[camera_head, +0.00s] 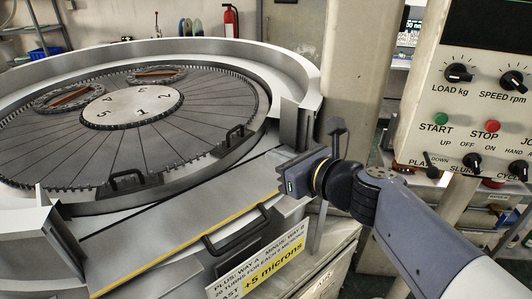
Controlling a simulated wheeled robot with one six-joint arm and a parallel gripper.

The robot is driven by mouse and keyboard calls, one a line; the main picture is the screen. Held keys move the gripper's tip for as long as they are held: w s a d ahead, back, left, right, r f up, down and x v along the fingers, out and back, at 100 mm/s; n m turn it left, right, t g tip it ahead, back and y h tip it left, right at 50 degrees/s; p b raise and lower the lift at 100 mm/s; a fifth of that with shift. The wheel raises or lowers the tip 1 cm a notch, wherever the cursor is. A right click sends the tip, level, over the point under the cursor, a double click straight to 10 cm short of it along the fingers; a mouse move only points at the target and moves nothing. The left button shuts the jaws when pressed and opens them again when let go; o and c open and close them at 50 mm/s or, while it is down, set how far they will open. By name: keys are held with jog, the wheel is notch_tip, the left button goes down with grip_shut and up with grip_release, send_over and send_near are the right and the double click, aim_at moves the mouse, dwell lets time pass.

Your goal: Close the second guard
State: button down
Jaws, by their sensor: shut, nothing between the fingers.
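The lapping machine has a pale round guard wall (190,45) around its slotted plate, with a gap at the front. A flat front panel (165,238) with a yellow edge spans this gap, lying low and sloping outward. A black bar handle (238,238) is on its outer side. I take this panel for a guard; which one is the second I cannot tell. My gripper (284,180) is at the panel's right end, near the right post (300,120). It is shut and empty. Whether it touches the panel I cannot tell.
Two black handles (127,180) stand at the plate's front rim. A left post (38,228) bounds the gap. A control panel (480,110) with knobs and buttons hangs at right, close to my arm. A yellow-white sign (258,268) is below the handle.

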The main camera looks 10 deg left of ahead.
jog(key=shift+s+d+r, duration=0.2)
jog(key=shift+s+d, duration=0.2)
jog(key=shift+a, duration=0.1)
